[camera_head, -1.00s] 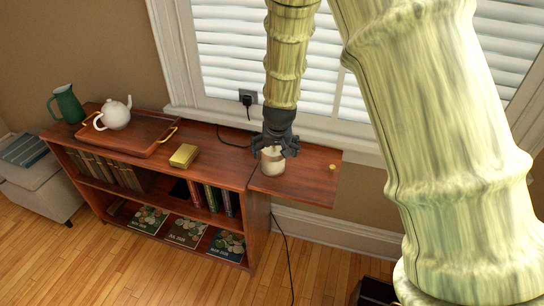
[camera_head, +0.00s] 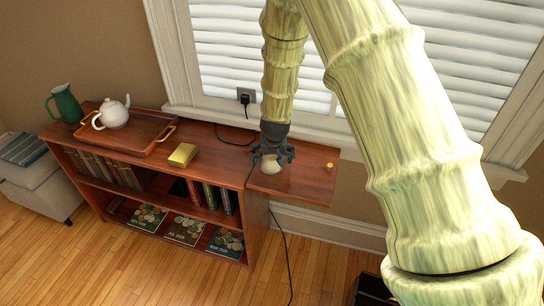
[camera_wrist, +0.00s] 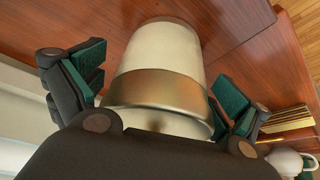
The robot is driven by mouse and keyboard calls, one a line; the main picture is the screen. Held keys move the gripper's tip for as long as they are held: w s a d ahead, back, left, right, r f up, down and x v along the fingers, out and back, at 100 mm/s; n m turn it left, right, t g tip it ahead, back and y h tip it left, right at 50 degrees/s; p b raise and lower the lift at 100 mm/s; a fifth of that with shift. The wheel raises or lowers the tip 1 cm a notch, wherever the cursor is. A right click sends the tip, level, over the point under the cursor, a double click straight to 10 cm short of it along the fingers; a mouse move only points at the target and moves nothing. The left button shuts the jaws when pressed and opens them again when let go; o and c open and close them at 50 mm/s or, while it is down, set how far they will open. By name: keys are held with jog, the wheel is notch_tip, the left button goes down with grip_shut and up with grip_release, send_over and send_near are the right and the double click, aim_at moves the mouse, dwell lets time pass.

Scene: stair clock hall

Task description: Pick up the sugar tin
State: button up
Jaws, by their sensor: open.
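The sugar tin appears to be the round cream container with a brass-coloured band. In the head view the tin (camera_head: 270,168) is on the drop-leaf at the right end of the bookcase, partly hidden by my gripper (camera_head: 272,157). My gripper is open and points down, its fingers around the tin's upper part. In the wrist view the tin (camera_wrist: 158,50) fills the middle between the spread green-padded fingers. The right finger is very close to it; I cannot tell whether either finger touches.
A black cable (camera_head: 232,142) runs behind from the wall socket.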

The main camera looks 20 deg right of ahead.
jog(key=shift+f, duration=0.15)
jog(key=c, duration=1.3)
